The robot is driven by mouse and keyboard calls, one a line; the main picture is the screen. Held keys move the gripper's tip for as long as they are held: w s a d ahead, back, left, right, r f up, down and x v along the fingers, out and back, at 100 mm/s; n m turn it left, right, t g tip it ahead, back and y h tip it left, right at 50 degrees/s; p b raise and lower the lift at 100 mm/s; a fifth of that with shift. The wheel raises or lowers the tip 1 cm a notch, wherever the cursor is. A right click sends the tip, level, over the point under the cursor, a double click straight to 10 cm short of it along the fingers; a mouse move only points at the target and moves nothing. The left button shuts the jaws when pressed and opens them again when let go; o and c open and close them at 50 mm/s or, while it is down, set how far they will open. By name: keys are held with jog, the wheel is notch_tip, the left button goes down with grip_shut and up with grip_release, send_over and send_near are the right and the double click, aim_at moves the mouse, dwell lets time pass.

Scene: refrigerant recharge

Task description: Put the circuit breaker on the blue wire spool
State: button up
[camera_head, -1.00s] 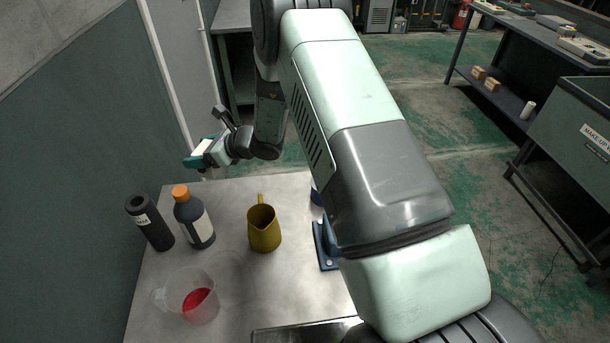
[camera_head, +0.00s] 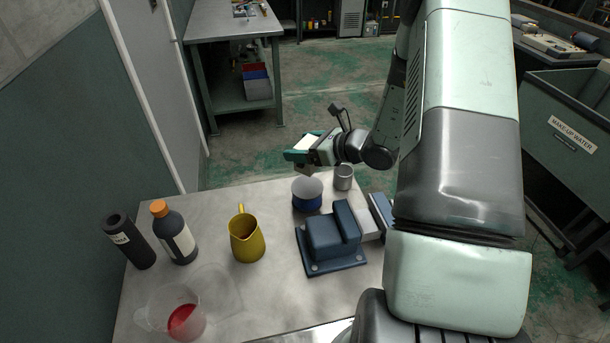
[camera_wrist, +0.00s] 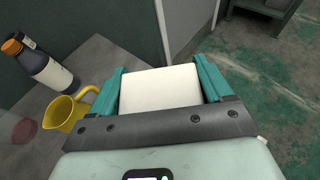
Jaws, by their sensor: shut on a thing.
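The blue wire spool (camera_head: 307,195) stands upright on the metal table, with a pale grey top and a blue lower part. My gripper (camera_head: 302,149) is above and slightly behind the spool in the head view, apart from it. It is shut on the circuit breaker, a white block (camera_wrist: 160,90) held between the teal fingers in the wrist view. In the head view the fingers and wrist hide much of the breaker. The spool does not show in the wrist view.
A blue-grey vise-like block (camera_head: 330,245) and a small grey cylinder (camera_head: 343,178) stand near the spool. A yellow jug (camera_head: 246,240), a dark bottle with orange cap (camera_head: 174,235), a black cylinder (camera_head: 128,242) and a clear beaker with red liquid (camera_head: 183,318) are to the left.

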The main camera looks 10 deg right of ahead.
aim_at(305, 167)
jog(key=shift+f, duration=3.55)
jog(key=shift+f, duration=0.15)
jog(key=o, duration=1.1)
jog(key=shift+s+d+r, duration=0.1)
jog(key=shift+d+r, duration=0.1)
jog(key=shift+r, duration=0.05)
jog(key=v, duration=1.1)
jog(key=shift+s, duration=0.2)
jog(key=shift+d+r, duration=0.1)
jog(key=shift+r, duration=0.05)
